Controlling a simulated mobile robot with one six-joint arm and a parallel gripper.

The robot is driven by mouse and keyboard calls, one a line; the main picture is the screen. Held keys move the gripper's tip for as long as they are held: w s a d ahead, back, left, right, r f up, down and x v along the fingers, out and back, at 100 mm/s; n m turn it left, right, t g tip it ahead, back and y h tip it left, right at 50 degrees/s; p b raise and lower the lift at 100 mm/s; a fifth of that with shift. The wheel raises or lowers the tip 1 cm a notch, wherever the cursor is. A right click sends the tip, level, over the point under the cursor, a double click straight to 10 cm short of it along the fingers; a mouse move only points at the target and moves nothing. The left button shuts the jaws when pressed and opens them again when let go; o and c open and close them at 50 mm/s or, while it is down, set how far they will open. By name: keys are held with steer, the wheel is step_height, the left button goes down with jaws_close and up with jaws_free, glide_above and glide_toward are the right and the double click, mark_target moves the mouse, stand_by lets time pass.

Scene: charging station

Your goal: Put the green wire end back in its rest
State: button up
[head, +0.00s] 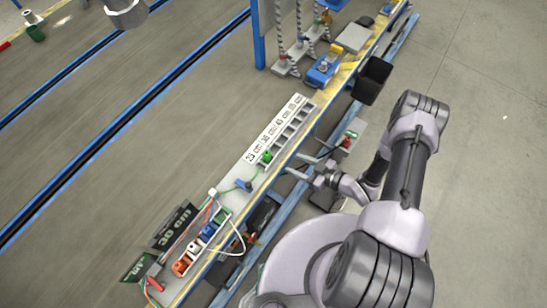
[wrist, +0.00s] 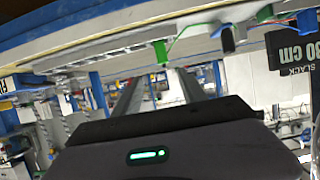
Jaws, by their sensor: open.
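The green wire end (head: 267,156) sits at the near end of the white slotted rack; it also shows in the wrist view (wrist: 160,52). Its thin green wire runs back past a dark clip (head: 243,185), which shows in the wrist view (wrist: 228,39). My gripper (head: 291,171) is open and empty, to the right of the green end. In the wrist view its two fingers point at the green end, which appears just beyond and between the tips. A holder (head: 201,246) with orange, white and blue wire ends stands at lower left.
The slotted rack (head: 290,124) has length labels along its left side. A black "30 cm slack" sign (head: 174,226) stands beside the coloured ends, with loose red and white wires.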

mark_target(270, 156)
steer(key=b+x, duration=0.2)
steer(key=x, duration=0.7)
steer(key=shift+w+a+f+b, duration=0.1)
steer(key=shift+w+f+b, duration=0.1)
steer(key=shift+f+b, duration=0.1)
steer(key=a+b, duration=0.1)
steer(key=w+a+f, duration=0.1)
steer(key=a+f+b, duration=0.1)
steer(key=shift+w+a+f+b, duration=0.2)
steer(key=shift+w+a+b, duration=0.1)
steer(key=shift+w, duration=0.05)
steer(key=shift+w+a, duration=0.2)
steer(key=shift+a, duration=0.05)
jaws_close()
